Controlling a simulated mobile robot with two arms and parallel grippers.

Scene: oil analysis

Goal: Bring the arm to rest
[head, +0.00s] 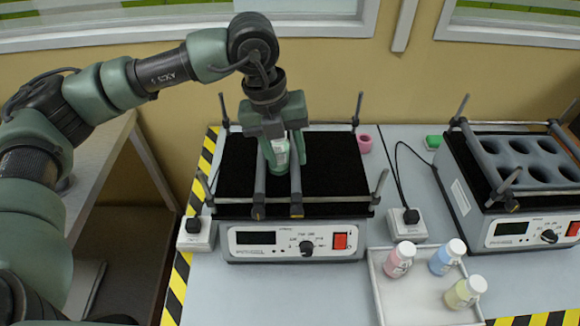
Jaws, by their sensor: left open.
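My left arm reaches in from the left, and my left gripper (283,150) points down over the black platform of the left shaker (225,170). The gripper is open, with its fingers on either side of a small bottle with a green and white look (280,154). The bottle is on the platform, partly hidden by the fingers; I cannot tell if they touch it. Two grey bars (296,185) run across the platform beside the bottle. My right gripper is not in view.
A white tray (388,302) at the front holds a red bottle (399,260), a blue bottle (446,257) and a yellow bottle (465,291). A second device with a grey holed rack (530,175) stands at right. A pink cup (365,144) and green item (433,142) sit behind.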

